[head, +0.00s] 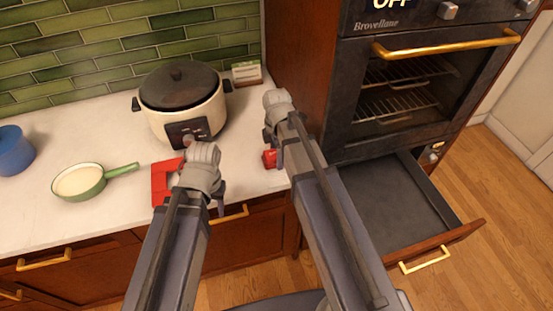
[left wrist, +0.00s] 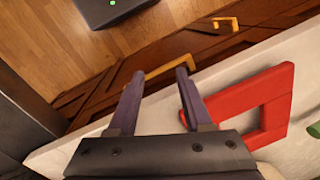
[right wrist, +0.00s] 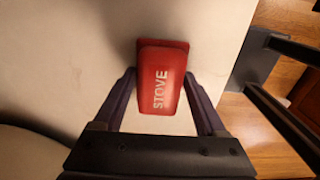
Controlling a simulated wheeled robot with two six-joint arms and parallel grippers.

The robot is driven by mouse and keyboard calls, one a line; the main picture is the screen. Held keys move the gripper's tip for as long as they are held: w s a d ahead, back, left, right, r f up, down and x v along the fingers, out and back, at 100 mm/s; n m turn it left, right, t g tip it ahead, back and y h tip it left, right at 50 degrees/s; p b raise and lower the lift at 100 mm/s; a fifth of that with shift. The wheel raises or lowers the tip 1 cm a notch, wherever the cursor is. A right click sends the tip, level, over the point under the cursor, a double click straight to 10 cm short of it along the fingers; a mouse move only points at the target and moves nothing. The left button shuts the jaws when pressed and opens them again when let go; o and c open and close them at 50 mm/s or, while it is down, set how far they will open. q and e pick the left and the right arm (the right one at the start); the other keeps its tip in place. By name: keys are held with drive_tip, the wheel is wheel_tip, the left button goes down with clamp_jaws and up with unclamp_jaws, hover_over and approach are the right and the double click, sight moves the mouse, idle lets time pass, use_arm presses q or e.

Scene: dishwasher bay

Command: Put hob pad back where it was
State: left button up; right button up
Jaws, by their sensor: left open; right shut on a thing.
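The hob pad appears to be the red block lettered STOVE (right wrist: 160,85). My right gripper (right wrist: 158,100) has one finger on each side of it. In the head view a bit of the red pad (head: 270,159) shows at the counter's right end, partly hidden by my right gripper (head: 272,142). I cannot tell whether it touches the counter. A flat red square frame (head: 159,187) lies on the counter, partly behind my left arm. My left gripper (left wrist: 165,78) is open and empty beside this frame (left wrist: 245,92), over the counter's front edge.
A cream cooker (head: 185,110) stands behind the grippers, with a small card holder (head: 247,73) beside it. A green pan (head: 80,182) and a blue cup (head: 14,150) are at left. The drawer (head: 385,205) under the oven (head: 410,90) is pulled out and looks empty.

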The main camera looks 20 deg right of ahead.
drive_tip(key=shift+r, duration=0.1)
drive_tip(key=o, duration=0.7)
drive_tip(key=shift+f, duration=0.2)
drive_tip(key=o, duration=0.4)
drive_tip(key=shift+r, duration=0.2)
wheel_tip(320, 180, up, 12)
drive_tip(key=p, duration=1.2)
drive_tip(key=shift+s+a+m+h, duration=0.2)
drive_tip(key=shift+s+a+m, duration=1.55)
drive_tip(key=shift+s+m, duration=0.7)
drive_tip(key=shift+s+a+m+h, duration=0.2)
drive_tip(key=shift+s+a+m, duration=1.55)
drive_tip(key=shift+s+m, duration=0.65)
drive_tip(key=shift+s+a+m+h, duration=0.2)
drive_tip(key=shift+s+a+m, duration=1.55)
drive_tip(key=shift+s+m, duration=0.7)
